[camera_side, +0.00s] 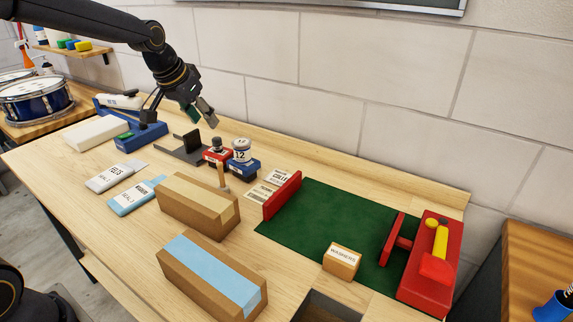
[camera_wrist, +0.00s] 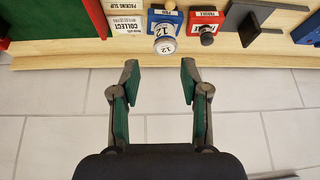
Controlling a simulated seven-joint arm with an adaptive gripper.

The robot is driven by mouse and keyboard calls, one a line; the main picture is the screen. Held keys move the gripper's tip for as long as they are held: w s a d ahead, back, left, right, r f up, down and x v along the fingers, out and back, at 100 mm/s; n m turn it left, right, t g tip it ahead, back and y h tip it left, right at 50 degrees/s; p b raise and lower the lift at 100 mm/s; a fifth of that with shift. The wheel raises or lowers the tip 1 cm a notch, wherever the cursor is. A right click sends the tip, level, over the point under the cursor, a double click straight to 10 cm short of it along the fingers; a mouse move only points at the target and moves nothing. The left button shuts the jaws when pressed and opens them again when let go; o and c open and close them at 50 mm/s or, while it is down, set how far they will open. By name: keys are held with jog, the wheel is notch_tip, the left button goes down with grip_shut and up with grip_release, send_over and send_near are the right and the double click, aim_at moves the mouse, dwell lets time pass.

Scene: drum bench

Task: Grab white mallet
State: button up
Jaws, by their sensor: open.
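A white elongated object with dark markings (camera_side: 122,101) lies on a blue holder (camera_side: 146,136) at the back left of the bench. It may be the white mallet, but it is too small to be sure.
A white-topped piece marked 12 (camera_side: 241,150) on a blue block and a red block with a black knob (camera_side: 216,154) stand near a dark bracket (camera_side: 185,148). Two cardboard boxes (camera_side: 195,205) are in front. A green mat (camera_side: 310,225) and washers box (camera_side: 342,261) lie right.

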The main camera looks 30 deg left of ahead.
jog(key=g, duration=0.1)
send_near(220, 164)
jog(key=shift+n, duration=0.3)
jog(key=x, duration=0.7)
jog(key=shift+w+a+f, duration=0.1)
jog(key=shift+w+f, duration=0.1)
jog(key=shift+f, duration=0.1)
jog(key=x, duration=0.5)
jog(key=shift+a+f, duration=0.15)
jog(key=shift+f, duration=0.3)
grip_shut()
